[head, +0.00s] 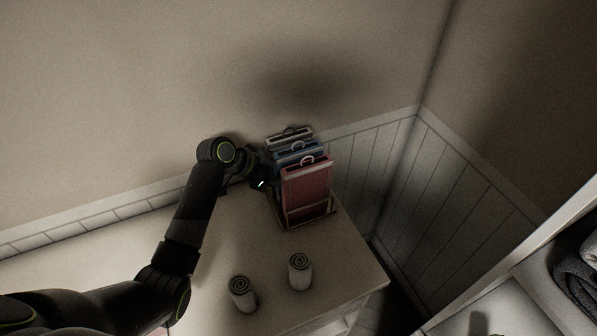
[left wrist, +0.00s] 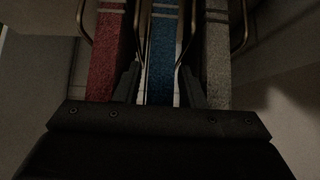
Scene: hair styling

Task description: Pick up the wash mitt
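Three flat cloth items, which look like wash mitts, stand upright side by side in a rack (head: 309,222) on the table: a red one (head: 307,187) in front, a blue one (head: 296,157) in the middle and a grey one (head: 290,137) behind. In the left wrist view the red (left wrist: 105,55), blue (left wrist: 162,50) and grey (left wrist: 217,60) edges show between metal bars. My left gripper (left wrist: 158,85) is at the rack's left side. Its two fingers are apart, one on each side of the blue mitt, with narrow gaps visible. My right gripper is not in view.
The wall is close behind the rack. A shelf with dark grey towels (head: 577,270) is at the lower right.

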